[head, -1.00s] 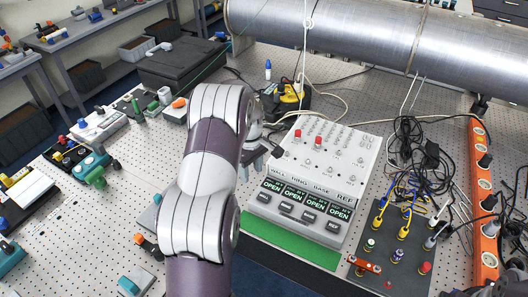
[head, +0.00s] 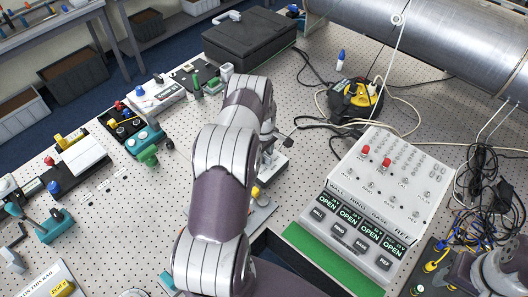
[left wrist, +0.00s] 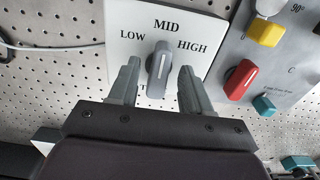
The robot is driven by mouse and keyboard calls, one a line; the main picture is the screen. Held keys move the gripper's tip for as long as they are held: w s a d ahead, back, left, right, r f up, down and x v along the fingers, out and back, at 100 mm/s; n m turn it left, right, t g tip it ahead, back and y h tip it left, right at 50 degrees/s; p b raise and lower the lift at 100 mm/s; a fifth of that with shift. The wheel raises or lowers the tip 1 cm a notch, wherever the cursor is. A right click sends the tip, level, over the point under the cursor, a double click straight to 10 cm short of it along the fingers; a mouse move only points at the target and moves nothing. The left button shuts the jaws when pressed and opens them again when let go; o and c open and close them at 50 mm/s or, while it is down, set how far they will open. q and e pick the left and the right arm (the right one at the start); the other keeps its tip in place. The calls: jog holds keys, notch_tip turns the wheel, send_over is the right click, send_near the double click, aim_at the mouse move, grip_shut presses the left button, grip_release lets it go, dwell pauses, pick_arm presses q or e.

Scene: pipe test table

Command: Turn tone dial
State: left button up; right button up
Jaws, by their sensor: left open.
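The tone dial is a grey knob (left wrist: 158,72) with a white line, on a white panel (left wrist: 123,22) marked LOW, MID and HIGH in the left wrist view. Its line points up toward MID. My left gripper (left wrist: 160,67) is open, with one finger on each side of the knob. I cannot tell whether either finger touches it. Lettering below the knob is mostly hidden by the gripper. In the head view my left arm hides most of the dial area. My right gripper is not in view; only part of that arm shows at the lower right corner.
A grey panel with a yellow knob (left wrist: 265,32), a red knob (left wrist: 240,80) and a teal knob (left wrist: 263,105) lies close to the right of the dial. A white button box (head: 365,205) stands right of my left arm. A large pipe (head: 440,40) lies at the back.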

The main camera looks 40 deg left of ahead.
pick_arm(q)
jog(key=shift+w+a+f, duration=0.1)
jog(key=shift+a+f, duration=0.05)
jog(key=shift+a, duration=0.1)
jog(key=c, duration=0.3)
jog(key=shift+a, duration=0.1)
jog(key=c, duration=0.5)
grip_shut()
jog(key=shift+d, duration=0.2)
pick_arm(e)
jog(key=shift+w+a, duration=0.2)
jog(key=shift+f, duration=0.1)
